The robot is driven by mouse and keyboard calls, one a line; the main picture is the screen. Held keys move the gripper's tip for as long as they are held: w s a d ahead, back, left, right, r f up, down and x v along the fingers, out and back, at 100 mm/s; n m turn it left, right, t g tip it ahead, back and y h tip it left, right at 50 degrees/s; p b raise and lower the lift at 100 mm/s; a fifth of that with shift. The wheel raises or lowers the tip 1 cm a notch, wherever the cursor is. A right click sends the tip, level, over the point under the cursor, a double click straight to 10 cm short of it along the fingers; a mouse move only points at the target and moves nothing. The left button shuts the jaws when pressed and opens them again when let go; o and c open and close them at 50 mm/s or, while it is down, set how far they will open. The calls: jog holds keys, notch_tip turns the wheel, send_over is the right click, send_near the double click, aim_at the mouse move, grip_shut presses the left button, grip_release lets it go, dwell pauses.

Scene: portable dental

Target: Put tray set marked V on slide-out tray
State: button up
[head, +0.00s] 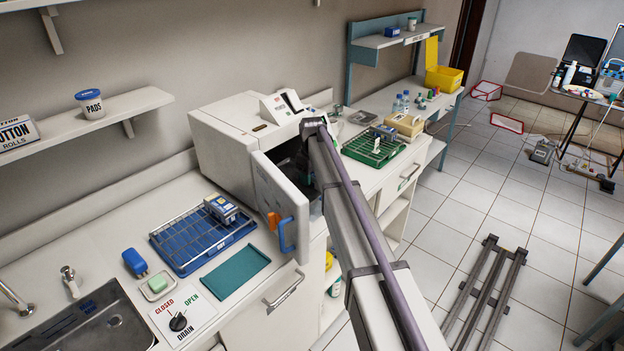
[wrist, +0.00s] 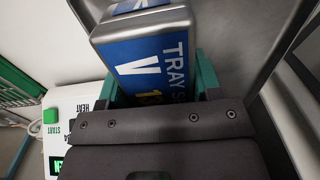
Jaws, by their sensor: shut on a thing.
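The tray set marked V (wrist: 150,62), a grey-edged pack with a blue label, fills the upper middle of the wrist view. My gripper (wrist: 157,84) is shut on it, with a teal finger along each side. Grey metal surfaces lie above and to the right of the pack. In the head view my arm reaches into the opening of the white sterilizer (head: 226,136), whose door (head: 282,203) stands open. The gripper and held pack are mostly hidden there behind the door and arm. I cannot make out the slide-out tray, nor whether the pack touches anything beneath it.
A blue wire rack (head: 184,255) holding another pack (head: 221,209) lies on the left counter, beside a teal mat (head: 236,271) and a sink (head: 85,325). A green rack (head: 372,152) stands right of the sterilizer. The open door stands close to my arm's left.

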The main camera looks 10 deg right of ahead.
jog(key=shift+f, duration=0.25)
jog(key=o, duration=0.9)
jog(key=shift+r, duration=0.1)
notch_tip(320, 180, up, 12)
jog(key=p, duration=1.2)
jog(key=shift+r, duration=0.15)
